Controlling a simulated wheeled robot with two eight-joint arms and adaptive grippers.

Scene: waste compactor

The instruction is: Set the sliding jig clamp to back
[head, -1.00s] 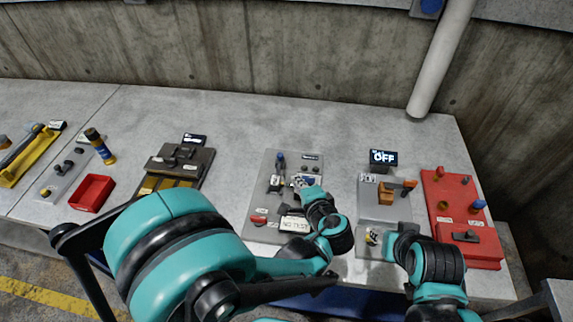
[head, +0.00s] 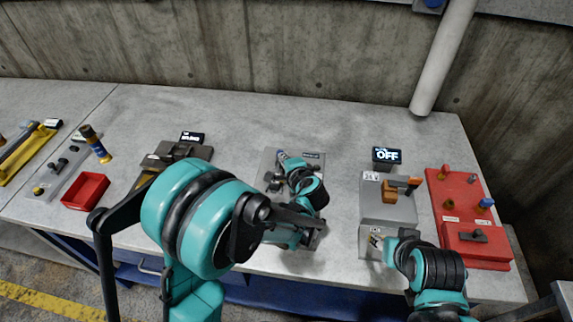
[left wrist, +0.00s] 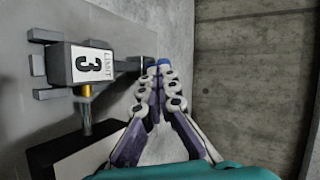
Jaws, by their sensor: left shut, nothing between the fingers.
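My left gripper (head: 285,159) is over the middle grey panel (head: 318,160), with its fingertips beside a small blue-topped part (head: 281,154) near the panel's back edge. In the left wrist view the gripper (left wrist: 160,74) has its fingers together and empty. The blue top (left wrist: 164,62) shows just beyond the tips; I cannot tell whether they touch it. A block marked LIMIT 3 (left wrist: 91,64) stands on the panel to the left. No label confirms which part is the jig clamp. My right gripper (head: 376,239) is low over a grey box; its fingers are too small to read.
A display reading OFF (head: 386,156) stands behind a grey fixture with an orange handle (head: 389,192). A red panel (head: 452,189) is at right. A red tray (head: 86,190) is at left. The bench (head: 230,115) is clear toward the concrete wall.

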